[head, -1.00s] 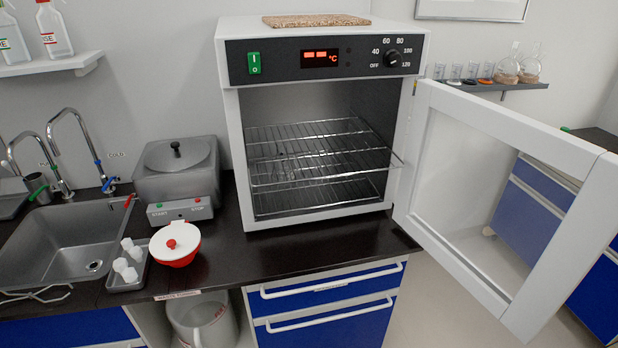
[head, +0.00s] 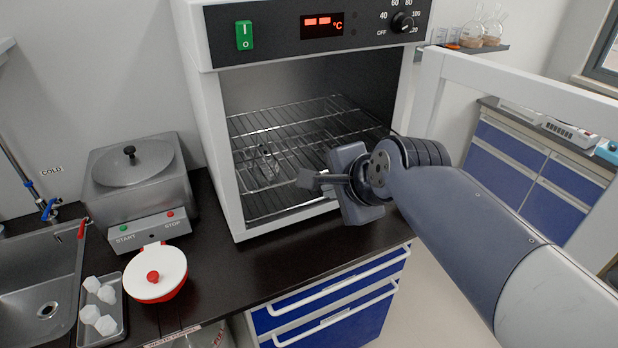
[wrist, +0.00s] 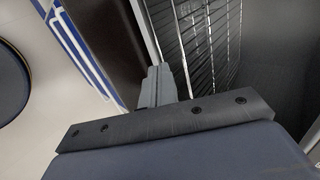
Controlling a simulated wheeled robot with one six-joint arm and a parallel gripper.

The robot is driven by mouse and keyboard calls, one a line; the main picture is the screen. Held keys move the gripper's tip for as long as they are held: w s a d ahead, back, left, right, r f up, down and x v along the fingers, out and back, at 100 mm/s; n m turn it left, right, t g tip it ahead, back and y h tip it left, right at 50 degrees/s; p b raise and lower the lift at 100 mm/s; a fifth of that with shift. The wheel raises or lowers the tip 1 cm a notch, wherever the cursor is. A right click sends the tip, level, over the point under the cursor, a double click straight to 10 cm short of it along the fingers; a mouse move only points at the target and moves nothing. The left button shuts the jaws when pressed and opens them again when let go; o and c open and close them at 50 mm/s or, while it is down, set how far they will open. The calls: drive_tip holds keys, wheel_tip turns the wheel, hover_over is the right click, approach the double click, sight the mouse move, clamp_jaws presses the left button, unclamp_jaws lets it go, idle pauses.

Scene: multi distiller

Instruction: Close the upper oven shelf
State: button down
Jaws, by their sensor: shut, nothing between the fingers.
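The white oven (head: 215,150) stands open on the dark bench. Its upper shelf (head: 292,125) is a wire rack, seen inside the chamber. The front right part of the rack is hidden behind my gripper. A second wire rack (head: 262,207) lies below it. My gripper (head: 308,180) is shut and empty, in front of the oven opening, with its fingers pointing left across the front of the racks. In the wrist view the shut fingers (wrist: 160,75) show beside a wire rack (wrist: 198,45); I cannot tell whether they touch it.
The oven door (head: 540,85) hangs wide open at the right, partly behind my arm. A steel bath (head: 140,185), a red-and-white lidded bowl (head: 155,275) and a tray of white pieces (head: 100,310) stand left of the oven. Bare bench (head: 225,270) lies in front.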

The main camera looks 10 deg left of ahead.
sight(287, 153)
drive_tip(key=w+a+f+p, duration=0.1)
drive_tip(key=w+a+f, duration=0.2)
drive_tip(key=w, duration=0.3)
drive_tip(key=shift+w+a+f, duration=0.3)
drive_tip(key=shift+a+f, duration=0.05)
drive_tip(key=shift+a, duration=0.35)
drive_tip(key=shift+w, duration=0.1)
drive_tip(key=w+a+p, duration=0.1)
drive_tip(key=w+a, duration=0.1)
drive_tip(key=w, duration=0.1)
drive_tip(key=w+a+p, duration=0.1)
drive_tip(key=w+a, duration=0.1)
drive_tip(key=w, duration=0.1)
drive_tip(key=w+a+p, duration=0.2)
drive_tip(key=w, duration=0.1)
drive_tip(key=shift+a+r, duration=0.1)
